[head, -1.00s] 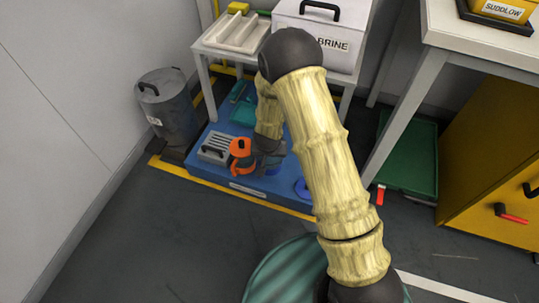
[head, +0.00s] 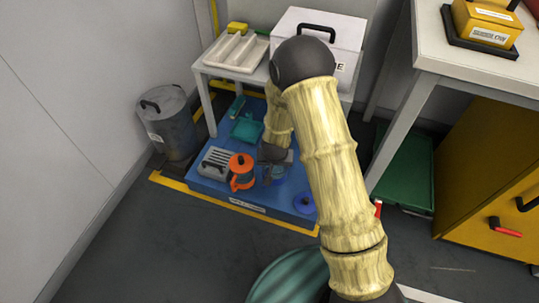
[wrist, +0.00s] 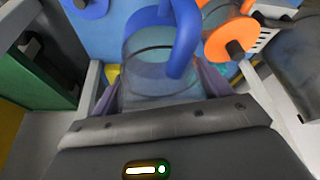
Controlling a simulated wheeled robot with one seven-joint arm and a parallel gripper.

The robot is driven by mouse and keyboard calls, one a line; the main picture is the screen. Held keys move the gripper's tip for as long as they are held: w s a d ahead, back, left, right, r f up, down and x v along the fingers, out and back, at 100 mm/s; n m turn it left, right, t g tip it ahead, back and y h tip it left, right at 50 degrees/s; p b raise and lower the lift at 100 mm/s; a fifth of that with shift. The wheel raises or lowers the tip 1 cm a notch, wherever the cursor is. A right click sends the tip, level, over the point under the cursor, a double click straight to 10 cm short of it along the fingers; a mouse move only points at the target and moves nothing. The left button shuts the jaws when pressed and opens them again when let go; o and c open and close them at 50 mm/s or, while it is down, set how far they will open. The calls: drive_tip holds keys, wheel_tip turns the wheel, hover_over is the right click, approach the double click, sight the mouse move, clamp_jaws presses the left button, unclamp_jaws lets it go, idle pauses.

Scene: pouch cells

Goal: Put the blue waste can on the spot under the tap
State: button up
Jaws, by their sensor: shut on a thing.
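My gripper (wrist: 161,88) is shut on a see-through can with a blue rim and a blue handle (wrist: 183,40), which I take as the blue waste can (wrist: 150,70). In the head view my gripper (head: 272,153) is low over the blue platform, mostly behind my arm, and only a little blue of the can (head: 276,173) shows below it. I cannot tell whether the can touches the platform. An orange can (head: 241,172) stands just left of it; it also shows in the wrist view (wrist: 229,40). I make out no tap or marked spot.
The blue platform (head: 275,202) has a yellow floor border. On it are a grey slotted block (head: 214,162), a teal dustpan (head: 247,129) and a blue round item (head: 305,204). A table (head: 240,72) with a white box (head: 318,45) stands over it. A grey bin (head: 168,125) stands left.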

drive_tip(key=s+d+r+p, duration=0.1)
drive_tip(key=d+r+p, duration=0.5)
drive_tip(key=r, duration=0.3)
drive_tip(key=d+r+p, duration=0.6)
drive_tip(key=d+r, duration=0.1)
drive_tip(key=r, duration=0.3)
drive_tip(key=shift+s+r+n, duration=0.25)
drive_tip(key=shift+s+n, duration=0.05)
drive_tip(key=shift+s, duration=0.1)
